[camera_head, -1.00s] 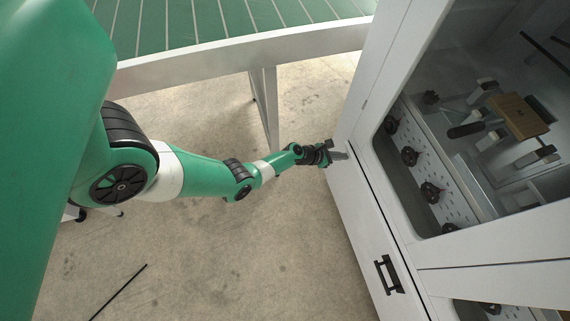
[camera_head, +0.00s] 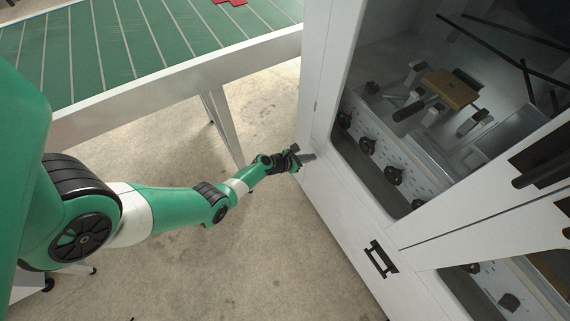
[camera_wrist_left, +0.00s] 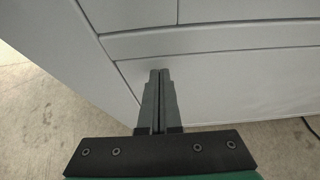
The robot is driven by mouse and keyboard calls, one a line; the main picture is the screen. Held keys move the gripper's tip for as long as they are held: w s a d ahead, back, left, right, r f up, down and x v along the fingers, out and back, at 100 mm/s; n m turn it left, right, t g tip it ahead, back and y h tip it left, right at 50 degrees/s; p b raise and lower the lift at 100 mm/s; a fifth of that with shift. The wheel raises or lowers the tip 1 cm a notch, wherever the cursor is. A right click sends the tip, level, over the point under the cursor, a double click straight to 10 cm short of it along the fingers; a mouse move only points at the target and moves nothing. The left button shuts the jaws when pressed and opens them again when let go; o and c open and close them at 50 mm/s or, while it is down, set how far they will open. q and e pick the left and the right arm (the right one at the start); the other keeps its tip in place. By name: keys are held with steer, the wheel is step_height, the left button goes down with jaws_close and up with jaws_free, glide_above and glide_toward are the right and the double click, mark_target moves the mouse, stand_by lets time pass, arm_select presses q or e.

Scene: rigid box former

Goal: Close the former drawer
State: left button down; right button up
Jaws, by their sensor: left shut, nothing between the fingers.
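The former drawer is a white front panel (camera_head: 338,212) low on the white machine, with a black bar handle (camera_head: 380,258). It looks flush or nearly flush with the frame. My left gripper (camera_head: 306,157) is shut and empty, its fingertips at the far end of the drawer front. In the left wrist view, the closed fingers (camera_wrist_left: 160,76) point at the pale drawer front (camera_wrist_left: 225,85), just below a seam. Whether they touch it I cannot tell. My right gripper is not in view.
A green slatted conveyor (camera_head: 150,50) with a white side rail (camera_head: 180,85) and legs stands behind my left arm. The machine's window (camera_head: 440,110) shows black knobs and a brown box part (camera_head: 450,88). The concrete floor (camera_head: 250,250) before the drawer is clear.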

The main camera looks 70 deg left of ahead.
arm_select(q)
steer(key=s+f+p+v, duration=0.1)
steer(key=p+v, duration=0.6)
steer(key=v, duration=0.5)
steer(key=shift+s+d+f, duration=0.2)
steer(key=shift+s, duration=0.1)
